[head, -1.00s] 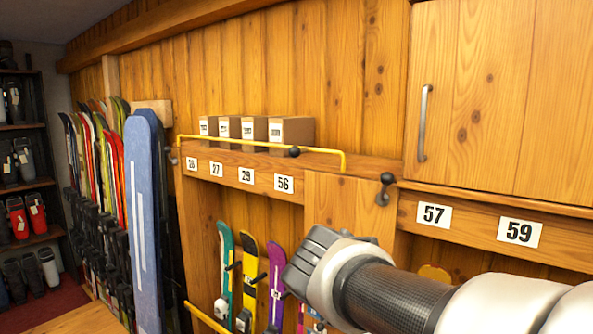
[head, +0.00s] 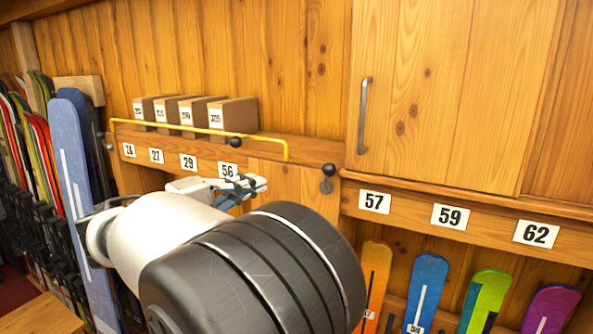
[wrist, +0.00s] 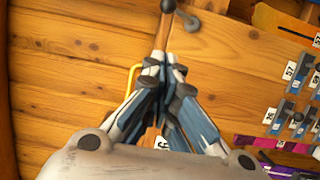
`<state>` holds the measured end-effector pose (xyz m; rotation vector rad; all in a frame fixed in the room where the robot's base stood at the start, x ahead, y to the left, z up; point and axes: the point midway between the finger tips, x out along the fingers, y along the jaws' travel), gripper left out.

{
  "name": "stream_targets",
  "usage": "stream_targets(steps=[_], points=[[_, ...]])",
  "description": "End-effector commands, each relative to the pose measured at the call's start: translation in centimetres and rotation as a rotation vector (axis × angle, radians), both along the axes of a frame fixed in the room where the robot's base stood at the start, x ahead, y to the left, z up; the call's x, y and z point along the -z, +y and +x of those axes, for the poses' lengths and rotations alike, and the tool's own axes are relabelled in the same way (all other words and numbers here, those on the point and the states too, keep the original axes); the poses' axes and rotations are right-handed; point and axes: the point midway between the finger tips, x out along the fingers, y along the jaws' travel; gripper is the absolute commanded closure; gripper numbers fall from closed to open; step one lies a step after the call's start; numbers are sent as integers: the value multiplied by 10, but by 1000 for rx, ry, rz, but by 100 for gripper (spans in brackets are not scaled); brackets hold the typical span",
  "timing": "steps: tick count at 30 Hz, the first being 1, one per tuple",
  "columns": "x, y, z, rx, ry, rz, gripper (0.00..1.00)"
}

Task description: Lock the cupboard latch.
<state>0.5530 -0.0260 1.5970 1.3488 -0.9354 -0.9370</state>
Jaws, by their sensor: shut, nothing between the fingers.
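A small dark latch (head: 328,178) with a round knob sits at the top right corner of a wooden door panel (head: 290,188), just left of plate 57. The likely same latch shows at the top of the wrist view (wrist: 190,20). My gripper (head: 258,184) is shut and empty, in front of the panel just below plate 56, left of the latch and apart from it. My arm hides the panel's lower part.
A yellow rail (head: 190,133) with a black ball (head: 235,142) runs along the shelf edge before several boxes (head: 230,113). A closed upper cupboard (head: 440,90) has a grey handle (head: 363,115). Colourful skis (head: 425,290) stand at the lower right.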

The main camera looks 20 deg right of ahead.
Motion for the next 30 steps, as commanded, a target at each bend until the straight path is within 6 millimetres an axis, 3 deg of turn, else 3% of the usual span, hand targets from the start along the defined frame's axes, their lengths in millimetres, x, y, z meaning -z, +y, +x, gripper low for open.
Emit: stream_targets(steps=[8,18,24,30], points=[[-1,-28,9,4,1,2,100],[-1,-95,35,5,3,1,100],[-2,-121,23,2,2,2,100],[-1,-130,19,0,1,1,100]])
